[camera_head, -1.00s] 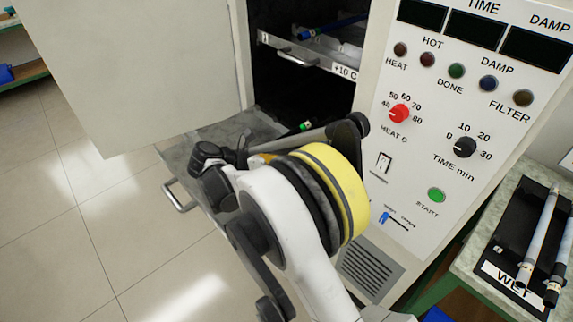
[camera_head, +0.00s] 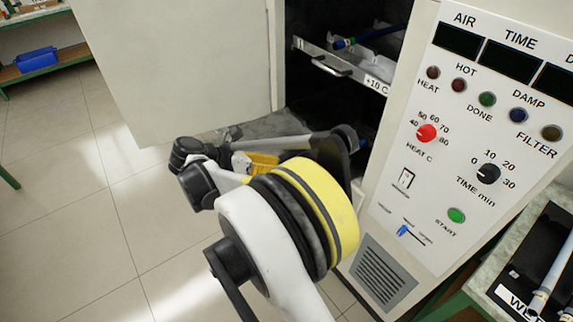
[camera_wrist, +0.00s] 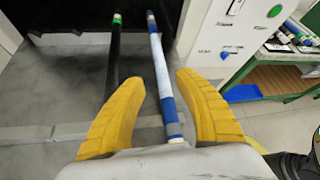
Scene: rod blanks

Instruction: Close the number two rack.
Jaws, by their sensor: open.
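The lower rack (camera_head: 280,125), which I take as number two, is a grey tray pulled out of the cabinet below the upper rack. My arm hides much of it, including its handle. In the wrist view, the grey tray (camera_wrist: 60,85) carries a black rod with a green band (camera_wrist: 113,60) and a pale rod with blue bands (camera_wrist: 160,62). My gripper (camera_wrist: 160,82) has its yellow fingers apart, one on each side of the pale rod's near part. I cannot tell whether they touch anything. In the head view, the gripper (camera_head: 258,163) shows partly behind my wrist.
The upper rack (camera_head: 335,67), labelled 1 and +10 C, holds rods and has a handle. The cabinet door (camera_head: 180,60) stands open at left. The control panel (camera_head: 470,140) is at right, beside a bench with the WET holder (camera_head: 515,290).

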